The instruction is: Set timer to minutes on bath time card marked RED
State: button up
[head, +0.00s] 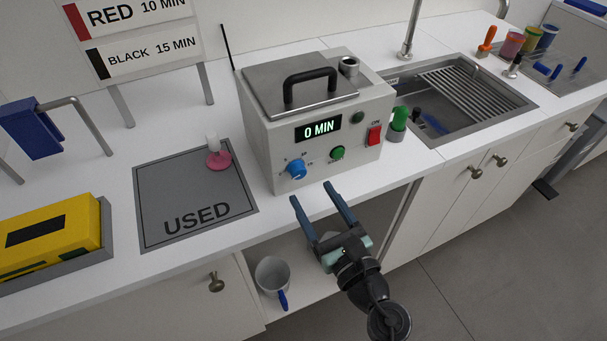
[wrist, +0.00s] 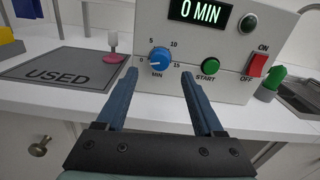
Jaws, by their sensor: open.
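The grey bath unit (head: 318,160) stands on the counter with a lit display (head: 318,129) reading 0 MIN. Its blue timer knob (head: 297,169) is at the lower left of the front. In the wrist view the knob (wrist: 160,58) has a scale with 0, 5, 10 and 15, and its pointer looks near 0. The card stand (head: 146,35) shows RED 10 MIN and BLACK 15 MIN. My gripper (head: 310,192) is open and empty in front of the unit, apart from the knob. In the wrist view the knob appears between and beyond the fingertips (wrist: 160,72).
A green START button (head: 337,153) and a red ON/OFF switch (head: 374,136) are right of the knob. A pink-based item (head: 219,158) stands on the USED mat (head: 160,215). A yellow box (head: 45,235) is at left, a sink (head: 450,105) at right.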

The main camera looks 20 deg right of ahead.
aim_at(300, 175)
jog(key=w, duration=0.5)
jog(key=shift+w+a, duration=0.1)
jog(key=shift+w, duration=0.05)
grip_shut()
